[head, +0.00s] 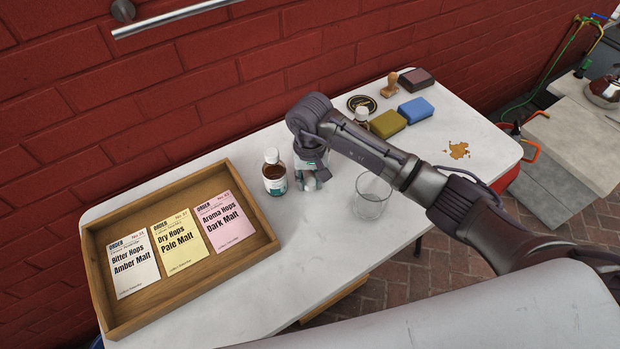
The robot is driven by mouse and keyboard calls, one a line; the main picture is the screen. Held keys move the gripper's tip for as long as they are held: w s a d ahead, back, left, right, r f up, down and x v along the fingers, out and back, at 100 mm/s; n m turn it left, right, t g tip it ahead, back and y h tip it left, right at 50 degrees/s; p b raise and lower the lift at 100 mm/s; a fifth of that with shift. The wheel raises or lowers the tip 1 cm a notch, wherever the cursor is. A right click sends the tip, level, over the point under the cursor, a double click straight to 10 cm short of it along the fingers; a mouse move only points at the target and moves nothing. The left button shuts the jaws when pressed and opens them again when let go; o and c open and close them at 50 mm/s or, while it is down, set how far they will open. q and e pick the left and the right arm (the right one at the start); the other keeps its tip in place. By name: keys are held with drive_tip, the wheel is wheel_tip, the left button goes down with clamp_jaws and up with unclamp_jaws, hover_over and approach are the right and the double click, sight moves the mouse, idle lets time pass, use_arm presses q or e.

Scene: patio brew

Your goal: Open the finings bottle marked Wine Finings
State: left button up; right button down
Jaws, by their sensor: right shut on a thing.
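My right gripper (311,184) points down over the middle of the white table. A brown bottle (274,181) with a white cap and a white and teal label stands upright just left of the gripper, capped. A second brown bottle (361,116) with a pale cap stands behind my right arm, partly hidden. The print on both bottles is too small to read, so I cannot tell which is Wine Finings. My left gripper is out of view.
A wooden tray (187,291) with three order cards fills the table's left end. A clear glass (372,198) stands right of the gripper. Sponges (415,109), a stamp (389,86), a round black tin (361,103) and a brown spill (457,150) are farther right.

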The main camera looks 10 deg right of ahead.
sight(310, 183)
drive_tip(key=c, duration=0.8)
unclamp_jaws()
drive_tip(key=shift+c, duration=0.2)
drive_tip(key=shift+r+p, duration=0.25)
drive_tip(key=shift+p, duration=0.15)
wheel_tip(310, 183, up, 12)
drive_tip(key=b, duration=0.2)
drive_tip(key=shift+f, duration=0.15)
drive_tip(key=shift+s+f, duration=0.1)
